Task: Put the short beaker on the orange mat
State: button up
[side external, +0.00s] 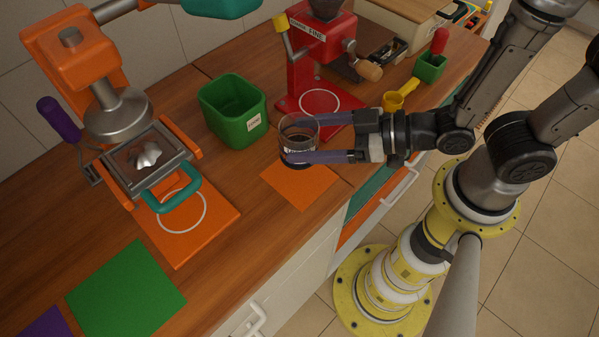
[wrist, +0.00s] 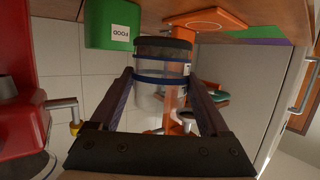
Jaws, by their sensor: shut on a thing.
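A clear short beaker (side external: 299,134) with dark contents is held between the two purple-grey fingers of my gripper (side external: 288,141). In the wrist view, the beaker (wrist: 161,70) shows blue bands, a dark layer at one end and part of a label, with a fingertip on each side. In the side view, the beaker looks upright and overlaps the back edge of the plain orange mat (side external: 304,188). It appears to be just above the mat; the exact gap cannot be told. The visible part of the mat is bare.
A green bin (side external: 233,108) stands left behind the beaker. A red grinder (side external: 318,45) on a red base is behind it. An orange press (side external: 75,55) with a ringed orange board (side external: 222,213) is at left. A green mat (side external: 125,292) lies at front left. The counter edge runs close by the orange mat.

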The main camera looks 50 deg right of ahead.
jog(key=shift+w+d+f, duration=0.1)
jog(key=shift+w+d, duration=0.1)
jog(key=shift+w, duration=0.05)
jog(key=shift+f, duration=3.7)
jog(key=shift+f, duration=0.15)
jog(key=o, duration=1.4)
